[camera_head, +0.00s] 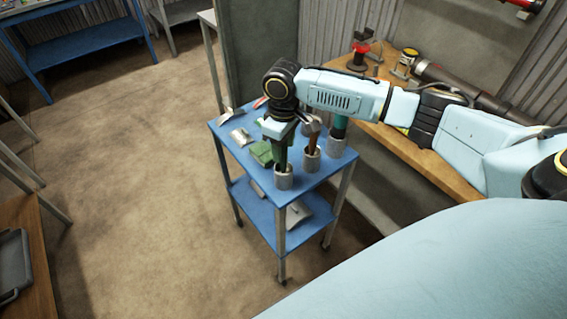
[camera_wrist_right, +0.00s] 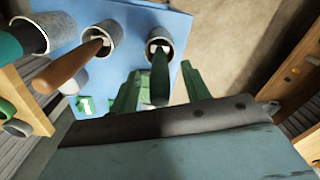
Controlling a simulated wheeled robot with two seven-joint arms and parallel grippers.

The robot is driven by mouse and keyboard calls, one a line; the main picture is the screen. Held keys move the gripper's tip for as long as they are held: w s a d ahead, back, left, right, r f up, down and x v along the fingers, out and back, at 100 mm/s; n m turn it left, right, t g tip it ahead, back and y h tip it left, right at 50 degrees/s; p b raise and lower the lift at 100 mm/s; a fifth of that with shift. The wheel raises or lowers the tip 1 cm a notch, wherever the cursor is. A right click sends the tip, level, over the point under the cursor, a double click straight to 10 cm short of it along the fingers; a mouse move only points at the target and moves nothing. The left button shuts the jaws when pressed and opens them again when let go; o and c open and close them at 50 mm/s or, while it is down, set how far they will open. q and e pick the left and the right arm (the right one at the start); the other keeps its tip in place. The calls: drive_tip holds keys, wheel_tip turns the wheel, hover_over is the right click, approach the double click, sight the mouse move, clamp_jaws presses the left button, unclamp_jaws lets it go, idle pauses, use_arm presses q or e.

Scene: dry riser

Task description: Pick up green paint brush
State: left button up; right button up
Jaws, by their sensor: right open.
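The green paint brush (camera_wrist_right: 160,80) stands handle-up in a grey cup (camera_wrist_right: 153,35), seen in the right wrist view. In the head view that cup (camera_head: 284,179) is at the front corner of a blue cart. My right gripper (camera_wrist_right: 160,88) is open, with one green finger on each side of the brush handle. Whether the fingers touch the handle cannot be told. In the head view my right gripper (camera_head: 281,150) is above the cup and partly hides the brush. My left gripper is not in view.
The blue cart (camera_head: 335,172) also carries a cup with a brown handle (camera_head: 313,138), a cup with a teal handle (camera_head: 340,126) and a green item (camera_head: 262,153). A wooden bench (camera_head: 405,147) stands close behind on the right. Open floor (camera_head: 130,180) lies to the left.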

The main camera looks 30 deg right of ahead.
wheel_tip(320, 180, down, 2)
clamp_jaws()
idle(0.4)
